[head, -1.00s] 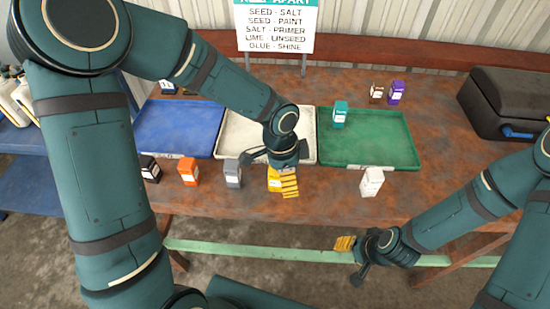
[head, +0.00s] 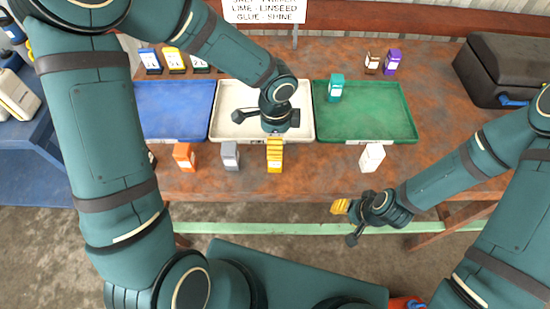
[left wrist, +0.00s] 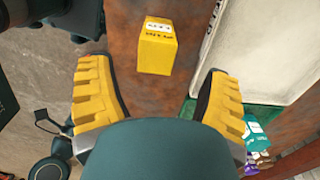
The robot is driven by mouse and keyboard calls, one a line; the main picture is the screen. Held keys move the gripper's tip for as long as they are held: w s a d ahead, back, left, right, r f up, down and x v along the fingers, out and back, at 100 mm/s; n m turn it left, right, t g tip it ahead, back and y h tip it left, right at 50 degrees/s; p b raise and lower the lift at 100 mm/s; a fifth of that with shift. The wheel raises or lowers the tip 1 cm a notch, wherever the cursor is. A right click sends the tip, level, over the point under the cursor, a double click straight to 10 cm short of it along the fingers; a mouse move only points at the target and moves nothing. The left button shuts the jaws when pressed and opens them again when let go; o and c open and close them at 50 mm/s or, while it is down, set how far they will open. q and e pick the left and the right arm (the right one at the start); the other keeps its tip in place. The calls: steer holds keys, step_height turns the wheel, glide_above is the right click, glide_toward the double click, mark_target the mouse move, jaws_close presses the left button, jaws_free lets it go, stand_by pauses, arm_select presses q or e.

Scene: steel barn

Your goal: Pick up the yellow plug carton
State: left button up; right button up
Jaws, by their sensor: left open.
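The yellow plug carton (left wrist: 157,50) stands on the rusty brown bench, with a white label, and shows whole in the left wrist view. In the head view the carton (head: 274,166) is at the bench's front, before the white tray, its upper part overlapped by my yellow fingers. My left gripper (head: 275,146) is above it. In the left wrist view the left gripper's fingers (left wrist: 158,98) are wide apart, with the carton ahead between their lines, not touched. My right gripper (head: 341,207) hangs in front of the bench, away from the carton; its finger gap is unclear.
A grey carton (head: 230,155) and an orange carton (head: 184,156) stand left of the yellow one, a white carton (head: 371,158) to the right. Behind are a blue tray (head: 175,108), the white tray (head: 226,100) and a green tray (head: 370,112) holding a teal carton (head: 335,88).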

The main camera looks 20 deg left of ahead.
arm_select(q)
steer(key=shift+s+f+b, duration=0.2)
steer(key=shift+f+b, duration=0.4)
steer(key=shift+f, duration=2.3)
steer(key=shift+c, duration=0.3)
steer(key=c, duration=1.2)
